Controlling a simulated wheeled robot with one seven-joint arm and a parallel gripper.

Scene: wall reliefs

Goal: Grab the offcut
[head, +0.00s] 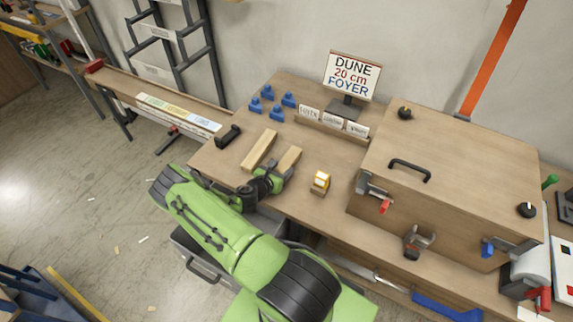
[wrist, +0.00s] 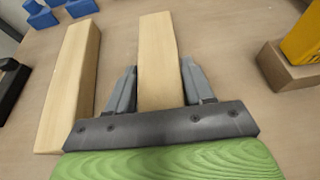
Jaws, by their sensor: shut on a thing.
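The offcut (head: 290,157), a short pale wooden piece, lies on the workbench near its front edge. In the wrist view the offcut (wrist: 158,45) is between the two grey fingers of my gripper (wrist: 159,72), one along each long side. My gripper (head: 278,176) is shut on it at its near end. The part of the offcut under the gripper body is hidden. A longer pale wooden strip (head: 259,150) lies just left of it, apart from the gripper; it also shows in the wrist view (wrist: 70,80).
A yellow item on a wooden block (head: 320,184) stands to the right. Several blue pieces (head: 268,92) and a black clamp-like tool (head: 229,136) are to the left. A sign (head: 350,78) stands at the back. A large wooden box (head: 450,165) fills the right side.

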